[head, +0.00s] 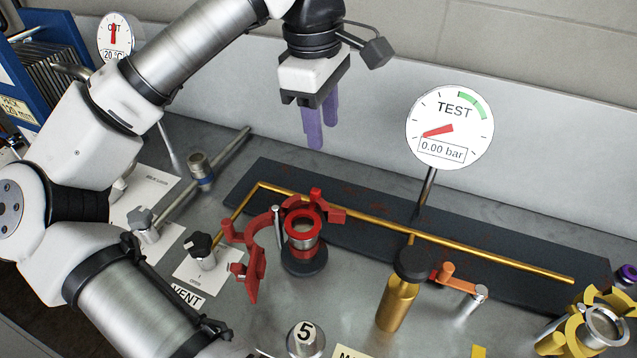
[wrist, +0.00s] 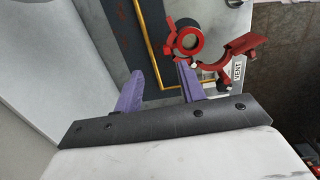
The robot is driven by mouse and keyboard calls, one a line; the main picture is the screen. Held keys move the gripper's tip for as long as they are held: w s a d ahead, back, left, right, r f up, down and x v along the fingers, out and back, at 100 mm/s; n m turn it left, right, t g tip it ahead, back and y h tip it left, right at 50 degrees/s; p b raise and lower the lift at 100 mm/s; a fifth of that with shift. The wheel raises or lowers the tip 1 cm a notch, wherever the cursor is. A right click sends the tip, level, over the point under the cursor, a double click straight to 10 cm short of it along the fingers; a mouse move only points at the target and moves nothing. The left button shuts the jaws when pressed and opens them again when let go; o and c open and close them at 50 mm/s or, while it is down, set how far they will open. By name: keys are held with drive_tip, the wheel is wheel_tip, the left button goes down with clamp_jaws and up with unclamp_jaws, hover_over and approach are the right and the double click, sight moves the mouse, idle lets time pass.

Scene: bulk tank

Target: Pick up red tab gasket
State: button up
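A red ring with a small tab, which looks like the red tab gasket (head: 316,195), sits on top of a short metal fitting (head: 303,244) in the head view. A red open clamp (head: 257,262) curves around its left side, so where gasket and clamp part is hard to tell. The red ring (wrist: 174,36) and the clamp (wrist: 238,46) also show at the top of the wrist view. My gripper (head: 323,134) hangs above and behind the fitting, fingers pointing down. In the wrist view its purple fingers (wrist: 158,82) are apart with nothing between them.
A gold pipe (head: 370,218) runs behind the fitting over a dark plate (head: 245,190). The TEST gauge (head: 450,127) stands to the right, reading 0.00 bar. A gold bottle (head: 397,303) stands front right, a black-knobbed VENT valve (head: 202,248) left. A yellow clamp (head: 562,338) is far right.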

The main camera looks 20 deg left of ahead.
drive_tip(key=a, duration=0.2)
drive_tip(key=b, duration=0.6)
hover_over(313, 189)
drive_tip(key=shift+g+y, duration=0.3)
drive_tip(key=shift+y, duration=0.1)
drive_tip(key=f, duration=0.8)
drive_tip(key=shift+s+a+f, duration=0.1)
drive_tip(key=shift+a+f, duration=0.1)
drive_tip(key=shift+f, duration=0.05)
drive_tip(key=f+b, duration=0.1)
drive_tip(key=f, duration=0.1)
drive_tip(key=f+b, duration=0.2)
drive_tip(key=f, duration=0.1)
drive_tip(key=shift+d+f, duration=0.2)
drive_tip(key=shift+f, duration=0.05)
drive_tip(key=shift+r, duration=0.1)
clamp_jaws()
